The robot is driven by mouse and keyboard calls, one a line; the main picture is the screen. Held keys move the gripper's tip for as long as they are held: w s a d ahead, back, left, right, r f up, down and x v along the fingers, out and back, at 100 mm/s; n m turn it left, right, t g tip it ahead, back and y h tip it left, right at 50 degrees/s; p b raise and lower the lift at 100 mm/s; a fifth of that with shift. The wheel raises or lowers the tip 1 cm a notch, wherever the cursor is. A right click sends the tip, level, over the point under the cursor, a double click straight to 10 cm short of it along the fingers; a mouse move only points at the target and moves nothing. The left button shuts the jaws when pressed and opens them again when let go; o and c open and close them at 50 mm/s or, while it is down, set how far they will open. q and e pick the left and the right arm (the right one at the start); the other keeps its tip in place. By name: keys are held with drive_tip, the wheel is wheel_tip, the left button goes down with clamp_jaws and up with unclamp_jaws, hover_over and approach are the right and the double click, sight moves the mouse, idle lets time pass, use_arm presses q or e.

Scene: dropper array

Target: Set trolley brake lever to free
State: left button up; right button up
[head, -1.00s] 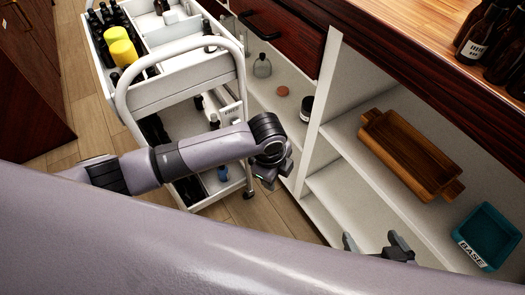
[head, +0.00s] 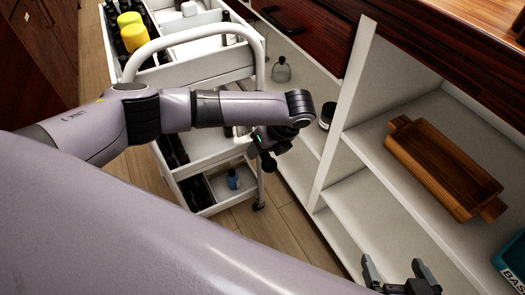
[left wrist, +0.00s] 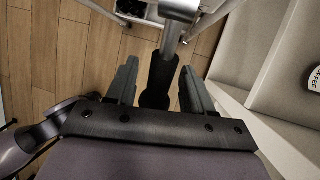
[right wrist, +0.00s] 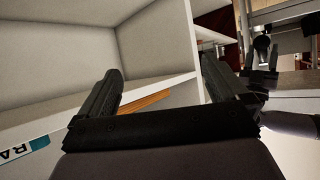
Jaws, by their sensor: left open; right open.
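The white trolley (head: 185,62) stands beside the open cabinet, with its curved handle (head: 190,38) towards me. In the left wrist view, a lever with a black grip (left wrist: 158,82) on a grey metal bar (left wrist: 172,38) lies between the fingers of my left gripper (left wrist: 157,92). Those fingers are open, with a gap on both sides of the grip. In the head view, my left gripper (head: 266,148) is at the trolley's near right side, and the lever's setting cannot be read. My right gripper (head: 400,280) is open and empty in front of the cabinet shelves.
The cabinet's shelves (head: 375,185) are to the right, with a wooden tray (head: 445,165) and a teal bin (head: 511,262). A glass bottle (head: 281,69) and a dark jar (head: 327,116) stand inside. Wood floor (head: 285,225) shows below the left gripper.

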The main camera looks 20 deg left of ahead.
use_arm(q)
drive_tip(key=shift+a+f, duration=0.25)
drive_tip(key=shift+f, duration=0.25)
use_arm(e)
drive_tip(key=shift+w+a+r, duration=0.2)
drive_tip(key=shift+a+r, duration=0.05)
drive_tip(key=shift+r, duration=0.05)
